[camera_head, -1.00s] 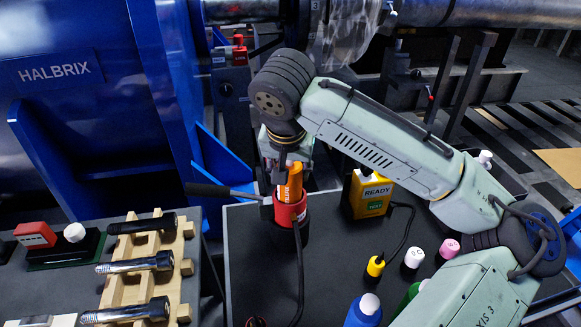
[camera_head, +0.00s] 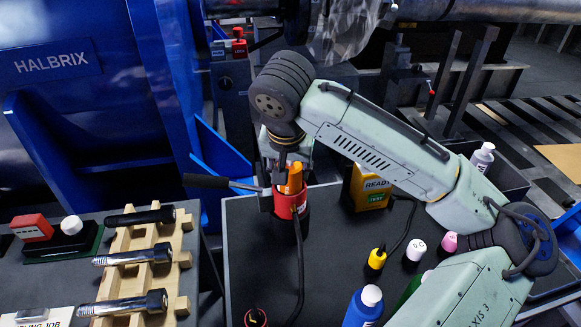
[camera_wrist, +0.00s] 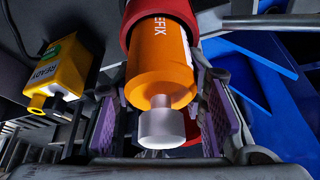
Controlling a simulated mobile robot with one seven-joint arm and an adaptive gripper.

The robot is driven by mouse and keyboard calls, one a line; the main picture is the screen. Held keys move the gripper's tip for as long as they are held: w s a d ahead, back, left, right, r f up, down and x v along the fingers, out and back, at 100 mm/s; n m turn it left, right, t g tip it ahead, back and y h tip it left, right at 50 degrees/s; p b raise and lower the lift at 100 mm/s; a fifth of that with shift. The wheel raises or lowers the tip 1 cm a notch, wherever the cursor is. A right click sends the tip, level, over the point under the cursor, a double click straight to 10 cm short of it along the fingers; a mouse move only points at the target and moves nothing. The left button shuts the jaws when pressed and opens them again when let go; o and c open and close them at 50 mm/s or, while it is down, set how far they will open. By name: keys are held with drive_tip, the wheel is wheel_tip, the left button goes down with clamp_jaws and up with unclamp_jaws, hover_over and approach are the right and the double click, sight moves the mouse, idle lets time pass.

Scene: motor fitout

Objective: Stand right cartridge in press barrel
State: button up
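The orange cartridge (camera_wrist: 160,62), with a pale grey end (camera_wrist: 160,125) facing the wrist camera, stands in the red-rimmed press barrel (camera_head: 290,204). Its far end is hidden inside the red rim (camera_wrist: 150,10). In the head view the cartridge (camera_head: 291,180) shows above the barrel, partly covered by my gripper. My gripper (camera_wrist: 160,118) points down around it, with a purple-padded finger on each side. The fingers appear apart from the cartridge, so it looks open.
A yellow READY box (camera_head: 368,188) stands right of the barrel. A dark lever (camera_head: 208,181) reaches in from the left. A blue bottle (camera_head: 364,308) and small capped items stand at the front right. A wooden rack (camera_head: 118,250) with bolts lies left.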

drive_tip(key=o, duration=0.5)
drive_tip(key=shift+f, duration=0.1)
drive_tip(key=v, duration=1.2)
